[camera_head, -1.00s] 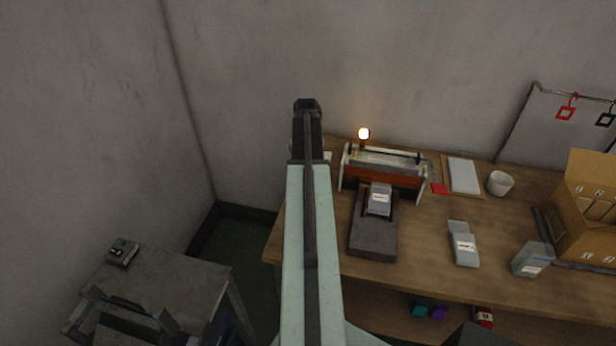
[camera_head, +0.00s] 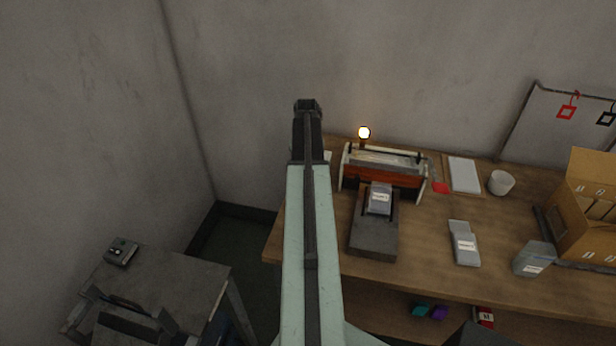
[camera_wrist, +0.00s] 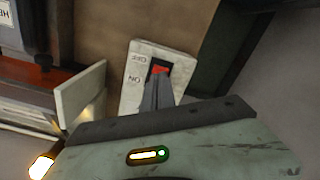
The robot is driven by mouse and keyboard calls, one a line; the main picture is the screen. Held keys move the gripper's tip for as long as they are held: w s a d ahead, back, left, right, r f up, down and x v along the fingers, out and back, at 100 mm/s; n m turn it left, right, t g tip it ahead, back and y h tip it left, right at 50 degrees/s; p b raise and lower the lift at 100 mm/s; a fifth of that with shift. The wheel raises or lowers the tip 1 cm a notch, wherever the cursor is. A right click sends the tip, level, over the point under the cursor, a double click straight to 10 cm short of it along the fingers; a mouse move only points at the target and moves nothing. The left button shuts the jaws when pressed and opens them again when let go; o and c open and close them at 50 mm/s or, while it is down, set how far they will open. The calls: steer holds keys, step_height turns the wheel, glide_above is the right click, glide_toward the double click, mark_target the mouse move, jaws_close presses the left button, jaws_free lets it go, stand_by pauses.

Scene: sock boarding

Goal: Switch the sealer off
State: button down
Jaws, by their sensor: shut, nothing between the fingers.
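The sealer (camera_head: 383,178), an orange-red machine with pale end plates, stands at the back left of the wooden bench. Its lamp (camera_head: 363,133) glows and also shows lit in the wrist view (camera_wrist: 42,166). In the wrist view a pale switch plate (camera_wrist: 133,92) marked OFF and ON carries a red rocker (camera_wrist: 160,69). My gripper (camera_wrist: 157,82) is shut and empty, its fingertips over the rocker's near edge. I cannot tell whether they touch it or which way it is tipped. In the head view my gripper (camera_head: 307,104) is left of the sealer, and the switch is hidden.
A grey stand (camera_head: 373,238) with a pouch (camera_head: 380,197) stands before the sealer. More pouches (camera_head: 464,244), a white cup (camera_head: 501,183) and a cardboard box (camera_head: 583,222) are to the right. A grey side table (camera_head: 185,285) is at lower left. Walls stand close behind and left.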

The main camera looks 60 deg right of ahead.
steer(key=shift+f+b, duration=0.85)
steer(key=shift+f, duration=0.05)
step_height(320, 180, up, 7)
steer(key=p, duration=0.7)
steer(key=shift+r, duration=0.15)
stand_by(0.4)
